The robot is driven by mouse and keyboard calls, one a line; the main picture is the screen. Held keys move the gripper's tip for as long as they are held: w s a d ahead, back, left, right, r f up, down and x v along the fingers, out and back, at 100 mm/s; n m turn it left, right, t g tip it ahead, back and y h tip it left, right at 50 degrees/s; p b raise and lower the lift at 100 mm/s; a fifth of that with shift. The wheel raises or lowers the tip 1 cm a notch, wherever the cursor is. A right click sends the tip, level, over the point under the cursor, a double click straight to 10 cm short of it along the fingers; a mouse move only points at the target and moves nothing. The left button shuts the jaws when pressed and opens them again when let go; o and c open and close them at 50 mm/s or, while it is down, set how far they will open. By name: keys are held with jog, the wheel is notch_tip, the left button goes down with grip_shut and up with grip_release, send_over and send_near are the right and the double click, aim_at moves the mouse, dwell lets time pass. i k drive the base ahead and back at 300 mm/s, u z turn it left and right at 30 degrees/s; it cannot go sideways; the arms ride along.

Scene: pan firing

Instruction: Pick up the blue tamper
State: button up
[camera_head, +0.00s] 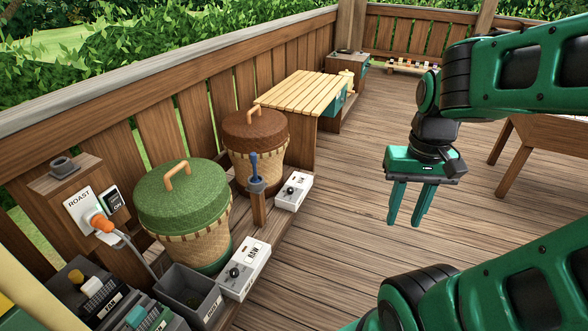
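The blue tamper (254,164) stands upright, its blue handle up and its grey base on top of a short wooden post (259,208). It is between the green-lidded basket and the brown-lidded basket, slightly in front of them. My gripper (403,223) is green and hangs over the deck to the right of the tamper, well apart from it. Its fingers point down with a gap between them, and nothing is between them.
A green-lidded basket (180,198) and a brown-lidded basket (255,135) flank the post. White control boxes (292,192) and a grey bin (190,295) stand nearby. A slatted table (303,90) is behind. The deck's middle is clear; another table (545,130) stands right.

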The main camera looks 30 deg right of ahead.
aim_at(252, 156)
jog(key=z, duration=0.35)
jog(key=k, duration=0.45)
jog(key=z, duration=0.55)
jog(key=k, duration=0.85)
jog(key=z, duration=0.45)
jog(key=i, duration=2.2)
jog(key=u, duration=0.7)
jog(key=i, duration=1.15)
jog(key=u, duration=1.05)
jog(key=i, duration=0.75)
jog(key=u, duration=0.35)
